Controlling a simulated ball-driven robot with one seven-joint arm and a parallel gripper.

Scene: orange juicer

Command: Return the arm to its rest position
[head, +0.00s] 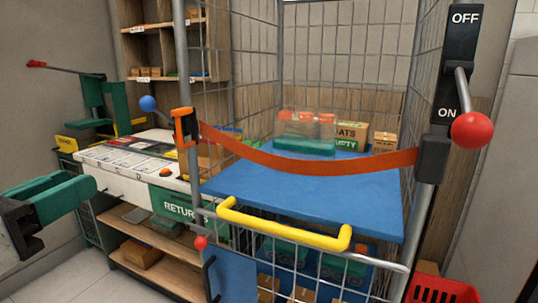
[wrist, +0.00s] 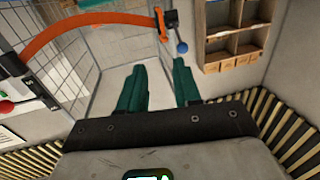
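My gripper (head: 66,214) is at the left edge in the head view, in front of the returns bench and left of the wire cage. In the wrist view its two green fingers (wrist: 158,78) stand apart with nothing between them. My gripper is open and empty, clear of the cage. Most of my arm is outside the head view.
The wire cage (head: 340,45) has an orange strap (head: 300,163) across its front, a blue shelf (head: 310,188) and a yellow handle (head: 285,226). A lever with a red ball (head: 471,130) is at right. The returns bench (head: 135,160) is at left. A red basket (head: 440,290) is lower right.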

